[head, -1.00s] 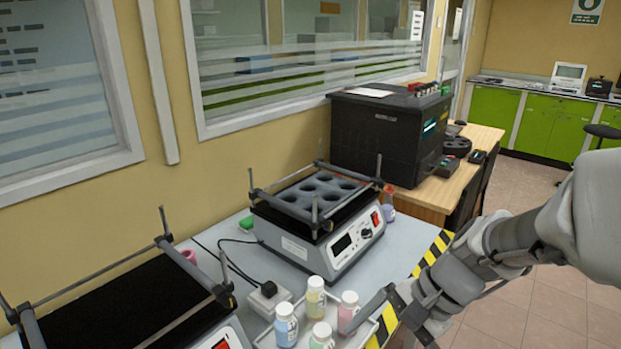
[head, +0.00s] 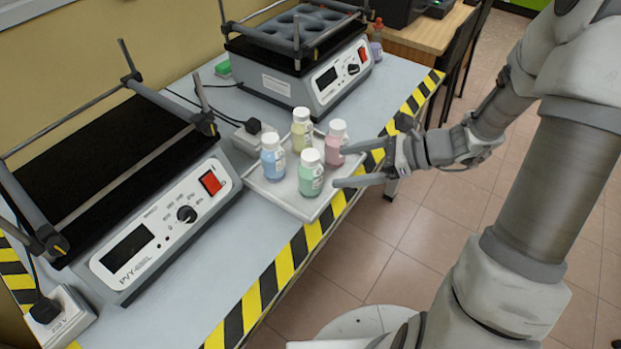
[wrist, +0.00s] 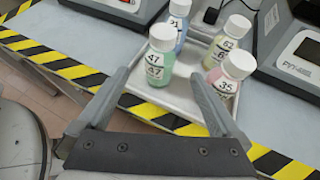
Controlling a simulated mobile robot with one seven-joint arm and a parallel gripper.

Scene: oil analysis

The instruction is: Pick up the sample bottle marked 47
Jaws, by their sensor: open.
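The sample bottle marked 47 (wrist: 158,62) is green with a white cap and stands upright on a white tray. In the head view this green bottle (head: 311,178) is at the tray's front corner. My gripper (wrist: 160,76) is open and empty, with its fingers spread to either side of the bottle's line in the wrist view. In the head view my gripper (head: 340,167) reaches in from the right, its tips just short of the green bottle. I cannot tell whether a finger touches it.
A blue bottle (head: 272,157), a yellow bottle (head: 301,130) and a pink bottle marked 35 (head: 335,143) share the tray (head: 300,211). The pink one is close to my upper finger. Shaker machines (head: 150,215) (head: 310,75) stand left and behind. The table edge is striped yellow-black.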

